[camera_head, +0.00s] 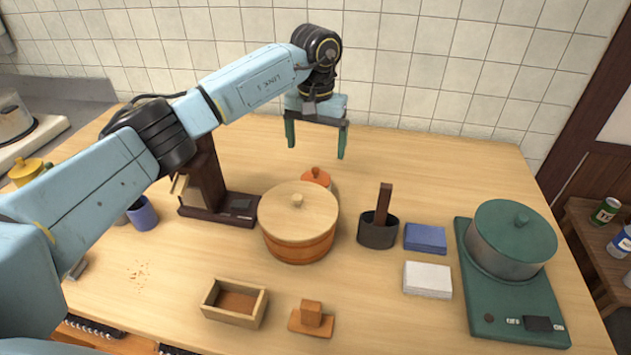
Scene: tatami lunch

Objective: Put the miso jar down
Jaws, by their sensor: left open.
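My left gripper (316,147) is raised near the tiled back wall, its two green fingers spread wide and pointing down. Nothing is between the fingers. A small orange lidded jar (317,178), which looks like the miso jar, stands upright on the wooden counter below the gripper, apart from the fingertips. Its lower part is partly hidden by the round wooden tub (299,240) in front of it. My right gripper is not in view.
A dark holder (378,231), blue cloths (425,238) and white cloths (427,279) lie to the right of the tub. A green pot (511,240) stands on a cooker (485,297). A small open wooden box (234,303) is in front. The back right of the counter (440,165) is clear.

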